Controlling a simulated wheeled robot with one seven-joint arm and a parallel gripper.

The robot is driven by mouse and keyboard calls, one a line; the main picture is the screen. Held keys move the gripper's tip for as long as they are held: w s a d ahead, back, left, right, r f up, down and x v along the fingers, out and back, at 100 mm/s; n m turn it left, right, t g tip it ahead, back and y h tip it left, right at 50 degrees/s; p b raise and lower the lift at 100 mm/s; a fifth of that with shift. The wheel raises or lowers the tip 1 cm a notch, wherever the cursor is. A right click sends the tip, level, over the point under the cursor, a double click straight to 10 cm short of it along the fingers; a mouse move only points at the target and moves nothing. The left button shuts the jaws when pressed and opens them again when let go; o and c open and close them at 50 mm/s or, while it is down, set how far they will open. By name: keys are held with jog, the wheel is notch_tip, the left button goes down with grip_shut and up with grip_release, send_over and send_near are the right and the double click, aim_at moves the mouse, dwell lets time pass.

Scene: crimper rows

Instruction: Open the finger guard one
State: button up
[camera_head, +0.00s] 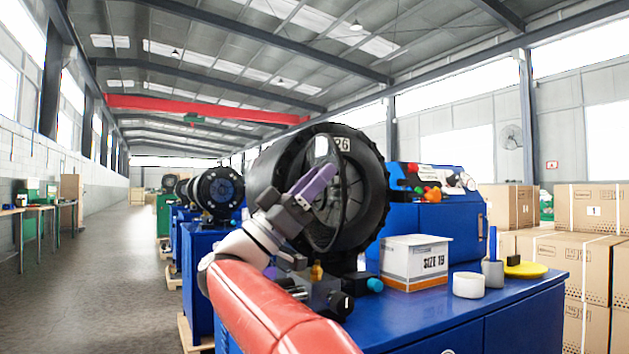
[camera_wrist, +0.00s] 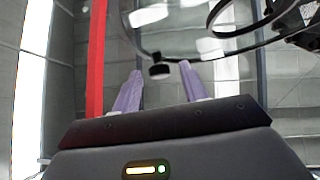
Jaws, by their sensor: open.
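The crimper (camera_head: 374,180) is a large black ribbed ring on a blue base, with a number plate ending in 6 at its top. Its finger guard (camera_head: 322,243) shows as a narrow dark-rimmed oval before the crimper's left side, partly hidden by my gripper. In the wrist view the guard (camera_wrist: 214,53) is a clear pane with a curved dark rim. A small black knob (camera_wrist: 160,71) shows between my fingertips, with gaps on both sides. My gripper (camera_head: 322,178) has purple fingers, is open, and reaches up to the guard. I cannot tell whether it touches.
A blue bench (camera_head: 490,306) carries a white SIZE 19 box (camera_head: 414,262), a white cup (camera_head: 468,285), a grey holder and a yellow disc (camera_head: 526,269). More crimpers (camera_head: 216,190) stand behind at left. Cartons (camera_head: 590,208) are stacked at right. The aisle at left is clear.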

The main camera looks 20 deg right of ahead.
jog(key=shift+f, duration=0.1)
jog(key=b+v, duration=0.1)
jog(key=v, duration=0.6)
jog(key=shift+a+f+b, duration=0.2)
jog(key=shift+a+b, duration=0.1)
jog(key=shift+b, duration=0.05)
